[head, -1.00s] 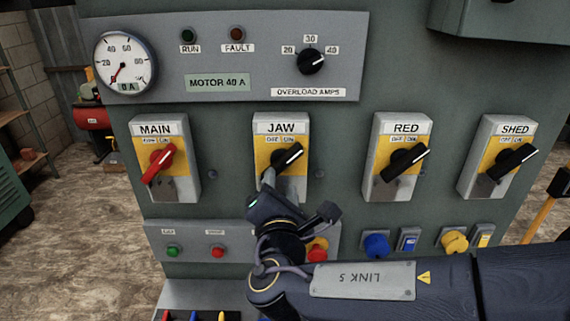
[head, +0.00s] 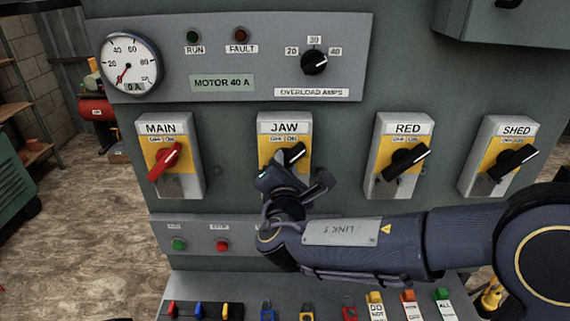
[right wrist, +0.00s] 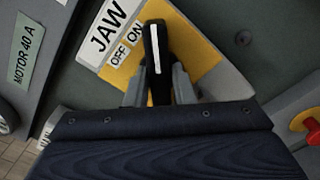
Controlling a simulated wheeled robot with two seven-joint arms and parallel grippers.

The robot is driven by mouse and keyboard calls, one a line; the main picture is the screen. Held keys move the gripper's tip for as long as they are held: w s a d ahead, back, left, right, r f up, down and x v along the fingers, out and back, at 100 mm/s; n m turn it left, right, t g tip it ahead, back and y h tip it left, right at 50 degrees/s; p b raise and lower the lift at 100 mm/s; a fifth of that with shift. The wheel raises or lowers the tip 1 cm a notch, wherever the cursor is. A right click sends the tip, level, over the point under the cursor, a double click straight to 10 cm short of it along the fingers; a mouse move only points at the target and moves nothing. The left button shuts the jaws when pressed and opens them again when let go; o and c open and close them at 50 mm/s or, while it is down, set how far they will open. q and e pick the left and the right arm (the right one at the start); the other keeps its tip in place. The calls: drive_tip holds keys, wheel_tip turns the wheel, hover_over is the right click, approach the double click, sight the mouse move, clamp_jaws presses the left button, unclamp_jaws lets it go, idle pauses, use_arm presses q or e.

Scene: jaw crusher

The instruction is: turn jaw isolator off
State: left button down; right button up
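The jaw isolator (head: 284,129) is a grey box with a yellow plate, a JAW label and OFF and ON marks. Its black handle (head: 295,153) tilts up to the right, toward the ON side. My right gripper (head: 284,170) is in front of the isolator and hides the handle's lower part. In the right wrist view the handle (right wrist: 156,50) stands between the two grey fingers (right wrist: 160,88), one on each side. The fingers are apart; whether they touch the handle I cannot tell. My left gripper is not in view.
The MAIN isolator (head: 159,129) with a red handle is to the left; the RED (head: 404,128) and SHED (head: 516,130) isolators are to the right. Green (head: 179,244) and red (head: 222,245) buttons sit below. Small coloured locks and tags line the ledge at the bottom.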

clamp_jaws()
